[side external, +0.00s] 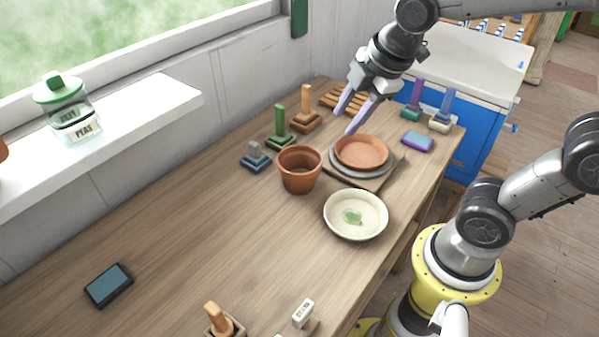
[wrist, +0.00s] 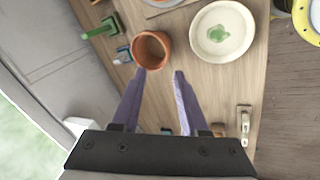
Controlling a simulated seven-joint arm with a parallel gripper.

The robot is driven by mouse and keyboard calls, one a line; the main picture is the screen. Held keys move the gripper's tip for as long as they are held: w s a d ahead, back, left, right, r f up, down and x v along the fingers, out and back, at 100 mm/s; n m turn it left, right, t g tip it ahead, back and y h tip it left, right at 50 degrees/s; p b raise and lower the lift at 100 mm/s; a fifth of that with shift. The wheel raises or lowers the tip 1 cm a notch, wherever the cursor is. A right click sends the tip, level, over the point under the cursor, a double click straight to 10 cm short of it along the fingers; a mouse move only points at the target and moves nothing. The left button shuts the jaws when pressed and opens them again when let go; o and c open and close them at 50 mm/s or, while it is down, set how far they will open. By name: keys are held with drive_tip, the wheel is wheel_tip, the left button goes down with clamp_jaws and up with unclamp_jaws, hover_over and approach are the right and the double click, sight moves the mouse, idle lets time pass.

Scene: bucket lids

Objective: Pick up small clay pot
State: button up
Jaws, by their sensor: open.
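The small clay pot (side external: 299,182) is terracotta and stands upright on the wooden table, left of the cream dish. It looks empty. My gripper (side external: 344,123) is open and empty, with its pale purple fingers pointing down above the table, behind and to the right of the pot in the side view. In the wrist view, the pot (wrist: 137,52) is just beyond the fingertips, roughly in line with the gap between them. The gripper (wrist: 158,71) does not visibly touch it.
A cream dish (side external: 340,226) with a green motif is right of the pot. A terracotta saucer (side external: 361,150) rests on a grey plate and wooden board. Handled stamps (side external: 279,138) stand behind the pot. The table (side external: 200,220) is clear in front left of it.

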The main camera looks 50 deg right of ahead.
drive_tip(key=w+a+f+n+g, duration=0.2)
drive_tip(key=w+f+n, duration=0.1)
drive_tip(key=w+f, duration=0.3)
approach(306, 191)
drive_tip(key=shift+w+d+f, duration=0.3)
drive_tip(key=shift+d+f, duration=0.15)
drive_tip(key=shift+f, duration=0.15)
drive_tip(key=shift+x, duration=3.25)
drive_tip(key=shift+a, duration=0.15)
drive_tip(key=shift+c, duration=0.3)
clamp_jaws()
